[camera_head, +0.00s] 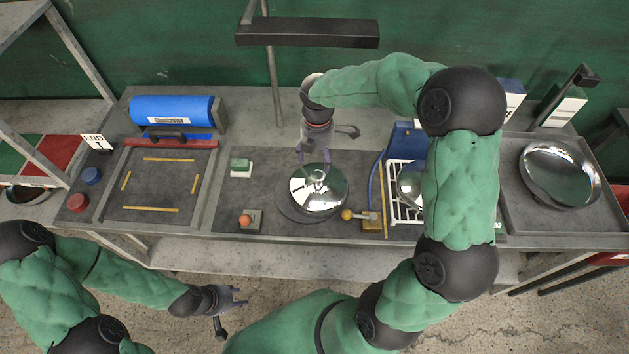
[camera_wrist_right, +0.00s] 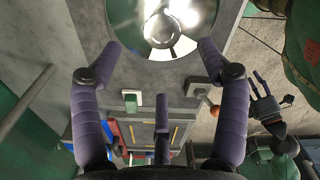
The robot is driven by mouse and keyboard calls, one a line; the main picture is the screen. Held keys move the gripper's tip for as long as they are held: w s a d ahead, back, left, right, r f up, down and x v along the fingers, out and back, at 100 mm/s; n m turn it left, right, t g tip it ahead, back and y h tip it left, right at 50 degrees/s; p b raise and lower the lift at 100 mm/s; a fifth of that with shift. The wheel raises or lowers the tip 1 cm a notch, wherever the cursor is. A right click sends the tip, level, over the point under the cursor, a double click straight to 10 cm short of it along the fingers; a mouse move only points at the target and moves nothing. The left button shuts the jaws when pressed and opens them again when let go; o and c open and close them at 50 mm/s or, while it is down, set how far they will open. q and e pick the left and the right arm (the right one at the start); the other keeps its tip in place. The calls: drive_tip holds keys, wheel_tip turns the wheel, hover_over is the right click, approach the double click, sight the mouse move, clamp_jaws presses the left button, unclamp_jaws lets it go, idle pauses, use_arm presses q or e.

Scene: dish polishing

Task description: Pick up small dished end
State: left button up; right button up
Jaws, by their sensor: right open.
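A shiny round dished end (camera_head: 322,192) lies on a dark round plate (camera_head: 287,208) in the middle of the bench. It also shows at the top of the right wrist view (camera_wrist_right: 175,18). My right gripper (camera_head: 313,160) is over its far edge, fingers pointing down. In the right wrist view, my right gripper (camera_wrist_right: 158,58) has its fingers spread with nothing between them; contact with the dish cannot be told. My left gripper (camera_head: 232,312) is open and empty in front of the bench. A larger dish (camera_head: 560,175) lies in the right tray.
Another shiny bowl (camera_head: 408,185) sits on a white rack (camera_head: 394,208), partly hidden by my right arm. A dark lamp bar (camera_head: 307,33) hangs behind. The yellow-marked area (camera_head: 160,185) at left is clear.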

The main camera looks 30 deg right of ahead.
sight(318, 173)
wheel_tip(318, 173, down, 4)
drive_tip(key=shift+w+f, duration=0.15)
drive_tip(key=shift+s+f, duration=0.25)
drive_tip(key=shift+f, duration=0.15)
wheel_tip(318, 173, down, 4)
drive_tip(key=shift+d+f+b, duration=0.1)
drive_tip(key=shift+f+b, duration=0.1)
drive_tip(key=shift+b, duration=0.35)
drive_tip(key=shift+s, duration=0.1)
drive_tip(key=shift+c, duration=0.3)
drive_tip(key=c, duration=1.4)
drive_tip(key=shift+r, duration=0.1)
clamp_jaws()
